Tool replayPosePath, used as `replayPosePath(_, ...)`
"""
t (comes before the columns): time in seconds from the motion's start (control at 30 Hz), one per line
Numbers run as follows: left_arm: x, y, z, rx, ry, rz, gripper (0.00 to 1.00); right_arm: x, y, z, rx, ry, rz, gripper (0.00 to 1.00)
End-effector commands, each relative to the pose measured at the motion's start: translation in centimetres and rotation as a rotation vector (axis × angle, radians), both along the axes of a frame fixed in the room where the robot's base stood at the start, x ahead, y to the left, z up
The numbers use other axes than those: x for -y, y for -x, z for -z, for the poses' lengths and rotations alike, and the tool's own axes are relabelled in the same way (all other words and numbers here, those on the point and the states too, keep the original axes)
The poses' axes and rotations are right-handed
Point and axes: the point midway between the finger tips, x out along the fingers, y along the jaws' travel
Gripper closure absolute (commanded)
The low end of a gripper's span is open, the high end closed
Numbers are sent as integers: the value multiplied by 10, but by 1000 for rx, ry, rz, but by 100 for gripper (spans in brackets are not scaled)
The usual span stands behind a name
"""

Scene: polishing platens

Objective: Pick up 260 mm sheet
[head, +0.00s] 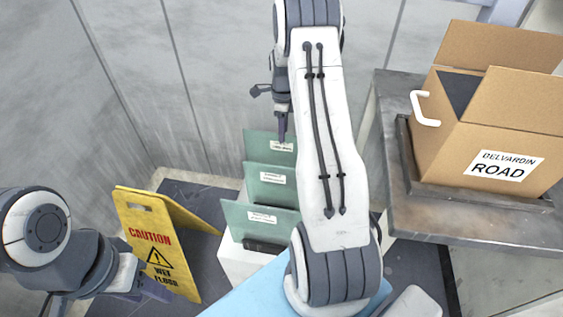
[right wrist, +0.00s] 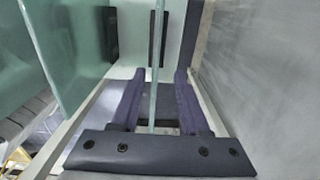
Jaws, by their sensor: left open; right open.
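Three green glass-like sheets stand upright one behind another in a white holder (head: 240,262): a front sheet (head: 235,215), a middle sheet (head: 255,182) and a back sheet (head: 258,146). Each has a white label, too small to read, so I cannot tell which is the 260 mm one. My right gripper (head: 282,135) is open at the back sheet's top edge. In the right wrist view its two purple fingers (right wrist: 158,78) lie on either side of a sheet seen edge-on (right wrist: 154,100), with gaps. My left gripper (head: 150,291) is open, low at left.
A yellow wet-floor sign (head: 150,235) stands left of the holder, close to my left gripper. A metal table (head: 480,222) at right carries an open cardboard box (head: 445,150). Grey walls close in behind the sheets. My right arm covers the middle of the head view.

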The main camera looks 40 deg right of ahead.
Motion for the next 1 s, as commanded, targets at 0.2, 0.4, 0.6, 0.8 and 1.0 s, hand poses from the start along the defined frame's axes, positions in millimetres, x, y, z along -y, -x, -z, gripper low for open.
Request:
replayPosePath(0.2, 0, 0, 1, 0, 0, 0, 50, -3, 1, 18, -1, -2, -3, 55)
replayPosePath(0.4, 0, 0, 3, 0, 0, 0, 50, -7, 3, 49, -1, -2, -4, 55)
replayPosePath(0.6, 0, 0, 3, 0, 0, 0, 50, -7, 2, 60, 1, 0, -3, 55)
replayPosePath(0.8, 0, 0, 3, 0, 0, 0, 50, -6, 2, 59, 1, 0, -3, 66)
replayPosePath(1.0, 0, 0, 3, 0, 0, 0, 50, -6, 3, 59, 1, 0, -2, 100)
